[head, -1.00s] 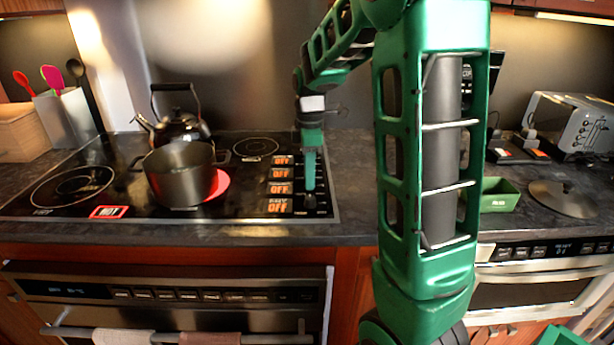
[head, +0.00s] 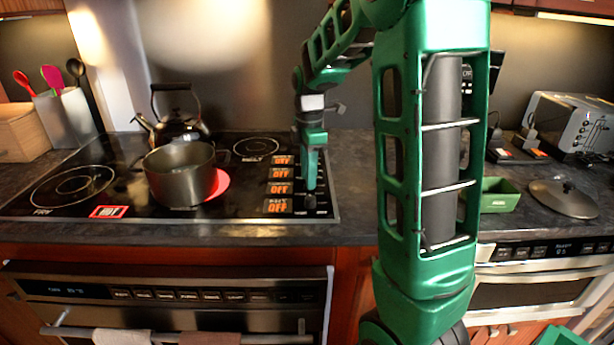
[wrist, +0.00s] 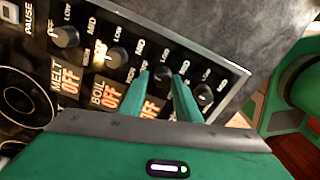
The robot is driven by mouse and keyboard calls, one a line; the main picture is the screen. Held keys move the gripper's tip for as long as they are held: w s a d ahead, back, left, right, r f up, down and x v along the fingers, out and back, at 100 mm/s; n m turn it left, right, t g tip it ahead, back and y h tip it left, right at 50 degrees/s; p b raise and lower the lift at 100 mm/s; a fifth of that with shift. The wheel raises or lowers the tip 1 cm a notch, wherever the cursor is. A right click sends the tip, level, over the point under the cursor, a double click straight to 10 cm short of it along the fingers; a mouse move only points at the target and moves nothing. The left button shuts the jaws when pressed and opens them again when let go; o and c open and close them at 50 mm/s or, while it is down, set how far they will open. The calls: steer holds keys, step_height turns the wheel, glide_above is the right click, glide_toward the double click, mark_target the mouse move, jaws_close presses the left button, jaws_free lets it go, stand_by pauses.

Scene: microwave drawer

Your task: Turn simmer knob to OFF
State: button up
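The cooktop's knob row shows in the wrist view, with dark round knobs marked LOW and MID. One dark knob (wrist: 160,80) sits between my gripper's (wrist: 161,76) two green fingertips, with a narrow gap seeming to remain; contact cannot be told. Displays read MELT OFF (wrist: 65,79) and BOIL OFF (wrist: 104,94); my gripper hides further labels. I cannot read the word SIMMER. In the head view my gripper (head: 311,187) points down at the knobs.
A pot (head: 180,177) stands on a glowing red burner, with a black kettle (head: 178,128) behind it. A red HOT sign (head: 108,211) lights at the front. A green box (head: 499,195), a lid (head: 563,199) and a toaster (head: 575,125) are on the right.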

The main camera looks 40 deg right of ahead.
steer(key=shift+o, duration=0.7)
step_height(320, 180, up, 11)
steer(key=shift+f, duration=0.2)
stand_by(0.4)
steer(key=s+a+f+m, duration=0.1)
steer(key=s+f+m, duration=0.2)
steer(key=s+m, duration=0.4)
steer(key=s+f+m, duration=0.4)
steer(key=s+m, duration=0.3)
steer(key=s, duration=0.5)
steer(key=s+a+f+m, duration=0.1)
steer(key=s+f+m, duration=0.2)
steer(key=s+m, duration=0.3)
steer(key=s, duration=0.4)
steer(key=shift+a+f+m, duration=0.2)
steer(key=shift+a+m, duration=0.15)
steer(key=shift+m, duration=0.05)
